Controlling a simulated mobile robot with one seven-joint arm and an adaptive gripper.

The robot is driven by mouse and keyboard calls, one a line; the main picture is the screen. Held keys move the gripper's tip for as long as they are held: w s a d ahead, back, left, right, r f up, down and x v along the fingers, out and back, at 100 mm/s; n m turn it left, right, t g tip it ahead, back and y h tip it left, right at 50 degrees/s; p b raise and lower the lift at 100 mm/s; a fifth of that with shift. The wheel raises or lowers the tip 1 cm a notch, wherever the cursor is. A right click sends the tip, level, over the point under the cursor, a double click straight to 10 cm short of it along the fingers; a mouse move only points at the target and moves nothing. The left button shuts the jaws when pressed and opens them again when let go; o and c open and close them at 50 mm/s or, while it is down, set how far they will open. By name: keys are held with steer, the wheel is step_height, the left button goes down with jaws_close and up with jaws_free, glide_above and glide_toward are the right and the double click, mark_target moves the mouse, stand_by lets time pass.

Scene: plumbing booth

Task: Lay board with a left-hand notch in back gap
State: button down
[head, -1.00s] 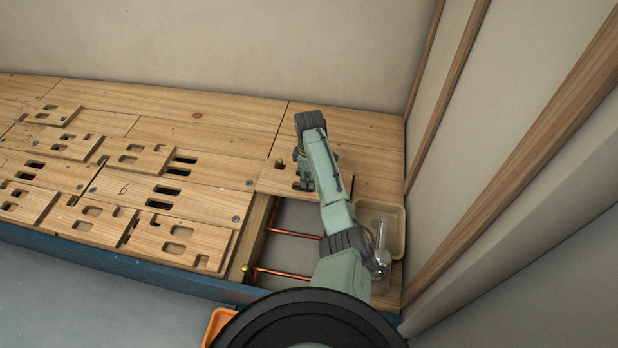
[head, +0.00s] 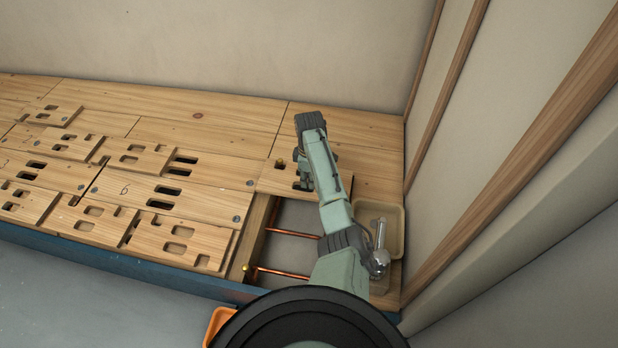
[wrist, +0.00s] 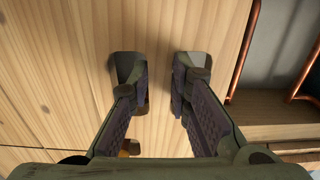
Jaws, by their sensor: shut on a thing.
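The board (head: 277,182) is a pale wooden plank with two finger slots, lying over the back gap at the right end of the platform. It looks level with the boards around it; I cannot tell whether it is fully down. My gripper (head: 304,187) is over the board. In the wrist view my gripper (wrist: 160,85) has a finger in each slot and is shut on the strip of board (wrist: 160,118) between them. My arm hides part of the board and its right side.
In front of the board an open gap (head: 292,217) shows copper pipes (head: 285,272). A beige tray (head: 396,212) and a metal tool (head: 380,240) lie right, near the wall (head: 480,170). Several slotted boards (head: 180,240) cover the left.

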steer(key=shift+f, duration=0.1)
stand_by(0.5)
steer(key=shift+f+b, duration=0.65)
steer(key=shift+f, duration=0.6)
steer(key=shift+f, duration=0.15)
steer(key=c, duration=1.4)
jaws_free()
step_height(320, 180, up, 12)
steer(key=shift+f, duration=0.2)
step_height(320, 180, up, 7)
steer(key=p, duration=0.7)
steer(key=shift+r, duration=0.2)
